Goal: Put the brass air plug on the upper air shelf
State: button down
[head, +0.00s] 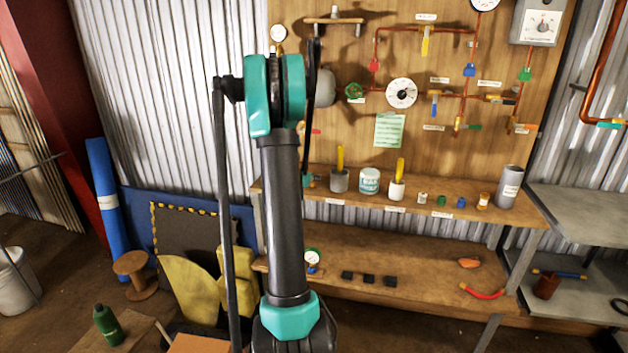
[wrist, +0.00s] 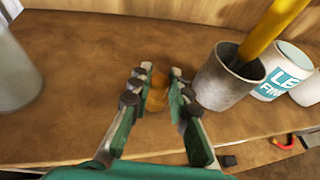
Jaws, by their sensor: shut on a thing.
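In the wrist view my gripper (wrist: 157,90) is shut on a small round brass-coloured plug (wrist: 157,96), partly covered by the fingers. It is over the wooden bench top, left of a grey metal cup; I cannot tell if the plug touches the wood. In the head view my arm hides most of the gripper, and the plug does not show. A small wooden shelf (head: 322,20) is high on the plywood board, with a small object on it; no label marks it as the air shelf.
The bench (head: 420,208) holds the grey cup (head: 340,181) with a yellow handle, which also shows in the wrist view (wrist: 222,88), a white tin (head: 370,181) and several small parts. Pipes, valves and a gauge (head: 401,93) stand out from the board.

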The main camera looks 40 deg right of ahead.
jog(key=shift+f, duration=0.4)
jog(key=c, duration=1.4)
grip_release()
jog(key=shift+f, duration=0.1)
jog(key=shift+a+r, duration=0.15)
jog(key=shift+r, duration=0.05)
jog(key=v, duration=1.2)
jog(key=shift+s+f, duration=0.1)
